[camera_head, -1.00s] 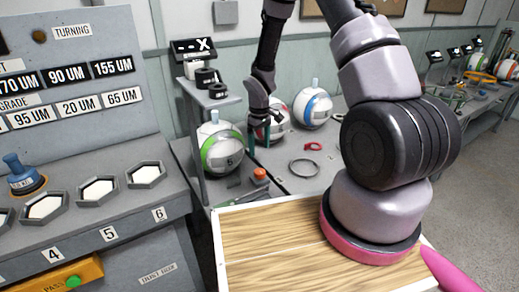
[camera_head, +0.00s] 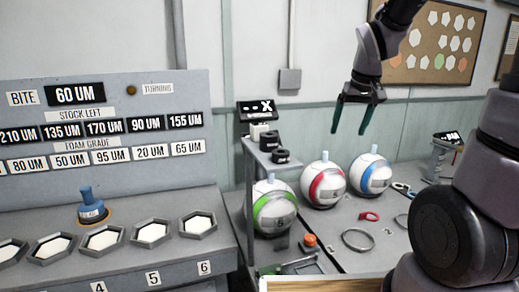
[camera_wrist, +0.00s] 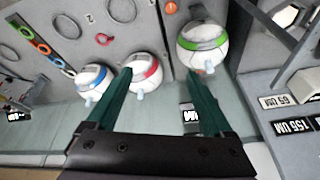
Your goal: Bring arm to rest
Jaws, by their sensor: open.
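My gripper (camera_head: 353,115) is raised above the bench in the head view, pointing down, with its two dark green fingers apart and nothing between them. It also shows in the wrist view (camera_wrist: 155,85), fingers spread, with the balls beyond them. My arm reaches up on the right side of the head view, and its upper part leaves the top of the picture.
A green-banded ball (camera_head: 272,209), a red-banded ball (camera_head: 324,186) and a blue-banded ball (camera_head: 370,175) stand on the grey bench (camera_head: 345,265) below my gripper. A small shelf (camera_head: 275,158) with black rings stands at left. A grey panel (camera_head: 105,140) rises further left.

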